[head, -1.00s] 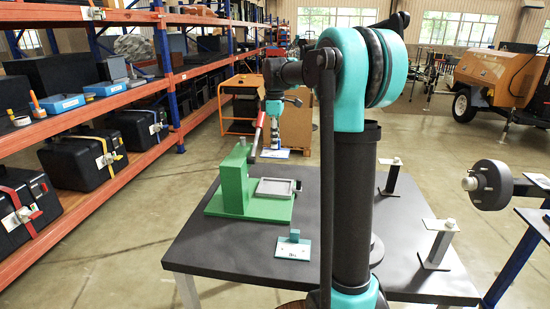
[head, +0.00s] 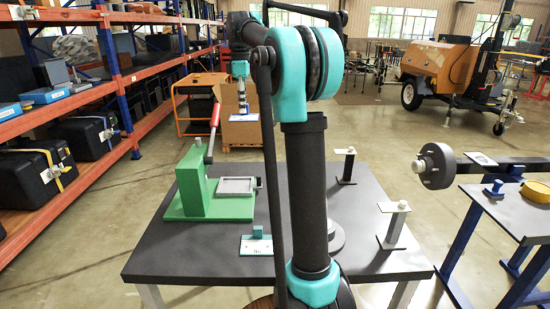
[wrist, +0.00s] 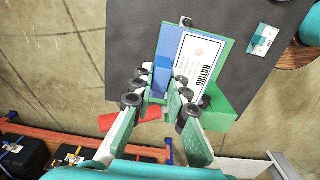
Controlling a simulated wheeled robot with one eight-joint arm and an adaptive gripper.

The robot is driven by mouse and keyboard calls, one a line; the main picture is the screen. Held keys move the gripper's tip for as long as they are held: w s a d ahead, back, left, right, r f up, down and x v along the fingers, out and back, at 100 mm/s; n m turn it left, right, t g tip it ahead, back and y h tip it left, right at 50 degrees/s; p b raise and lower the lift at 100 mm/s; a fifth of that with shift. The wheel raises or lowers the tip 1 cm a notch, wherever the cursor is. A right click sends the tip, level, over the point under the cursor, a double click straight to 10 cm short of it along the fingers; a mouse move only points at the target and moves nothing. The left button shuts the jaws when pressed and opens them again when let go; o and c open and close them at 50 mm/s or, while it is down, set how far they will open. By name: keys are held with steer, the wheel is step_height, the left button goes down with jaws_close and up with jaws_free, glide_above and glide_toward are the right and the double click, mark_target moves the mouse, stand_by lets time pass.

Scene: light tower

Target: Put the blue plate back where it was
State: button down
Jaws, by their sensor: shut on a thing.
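My gripper (head: 242,106) is shut on the blue plate's block-shaped blue handle, which shows between the fingers in the wrist view (wrist: 162,74). The blue plate (head: 244,117) hangs level in the air below the fingers. In the wrist view the plate (wrist: 172,45) has a blue edge and a white label reading "RATING"; the fingers hide part of it. From above, it overlaps the green press (head: 193,188) on the dark table; the gap in height is hard to judge.
A white plate with a teal handle (head: 257,243) lies on the dark table (head: 190,243). The press has a red-gripped lever (head: 215,116) and a grey tray (head: 237,187). Two posts (head: 394,225) stand at the right. A second table (head: 520,212) holds a yellow ring (head: 537,192). Shelves line the left.

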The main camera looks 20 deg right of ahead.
steer(key=w+d+f, duration=0.2)
steer(key=d+f, duration=0.2)
steer(key=d, duration=0.5)
steer(key=w+d+f, duration=0.1)
steer(key=d+f, duration=0.3)
steer(key=d, duration=0.6)
steer(key=f, duration=1.5)
steer(key=shift+w+d+f, duration=0.15)
steer(key=shift+w, duration=0.05)
steer(key=shift+f, duration=2.45)
steer(key=c, duration=1.5)
jaws_free()
steer(key=shift+f, duration=0.1)
step_height(320, 180, up, 12)
steer(key=shift+r, duration=0.15)
